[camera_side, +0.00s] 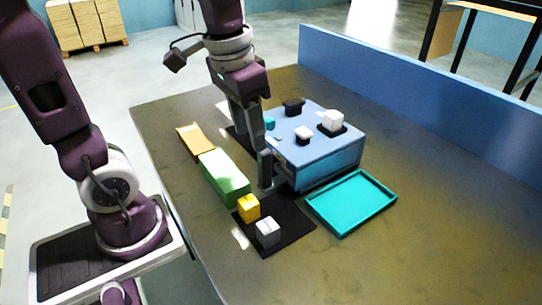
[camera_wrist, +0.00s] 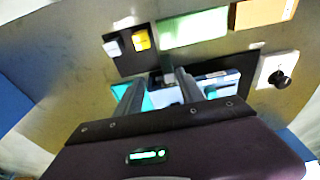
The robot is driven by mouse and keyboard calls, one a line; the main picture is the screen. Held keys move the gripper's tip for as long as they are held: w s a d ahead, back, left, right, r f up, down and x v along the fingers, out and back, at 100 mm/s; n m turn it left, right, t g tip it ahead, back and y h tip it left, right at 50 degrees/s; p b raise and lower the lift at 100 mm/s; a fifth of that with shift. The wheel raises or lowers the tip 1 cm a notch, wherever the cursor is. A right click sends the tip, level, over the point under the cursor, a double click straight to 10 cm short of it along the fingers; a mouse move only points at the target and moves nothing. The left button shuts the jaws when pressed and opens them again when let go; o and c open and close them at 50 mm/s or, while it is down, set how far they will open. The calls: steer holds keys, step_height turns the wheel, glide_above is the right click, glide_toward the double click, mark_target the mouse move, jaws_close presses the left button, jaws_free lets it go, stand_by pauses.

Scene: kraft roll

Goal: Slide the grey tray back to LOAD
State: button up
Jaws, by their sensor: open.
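I cannot pick out a grey tray for certain, and no LOAD lettering is readable. A dark flat square (camera_side: 287,238) lies at the front of the table with a yellow block (camera_side: 249,207) and a pale grey block (camera_side: 268,232) on it; it also shows in the wrist view (camera_wrist: 125,65). My gripper (camera_side: 267,183) points down low, between the dark square and the blue box (camera_side: 325,170). In the wrist view my gripper (camera_wrist: 162,74) has its fingers apart. A small grey piece (camera_wrist: 168,73) shows between them; whether they touch it is unclear.
A teal shallow tray (camera_side: 350,203) lies right of the dark square. A green block (camera_side: 224,177) and an orange block (camera_side: 195,140) stand to the left. The blue box carries black and white knobs. A blue wall (camera_side: 400,95) bounds the back; the table's right is clear.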

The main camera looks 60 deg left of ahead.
steer(key=g, duration=0.2)
glide_above(265, 163)
steer(key=a, duration=0.1)
steer(key=f, duration=0.4)
steer(key=shift+w+a+f, duration=0.15)
steer(key=shift+w+f, duration=0.1)
steer(key=shift+w, duration=0.15)
step_height(265, 163, down, 7)
steer(key=shift+r, duration=0.1)
jaws_close()
stand_by(0.5)
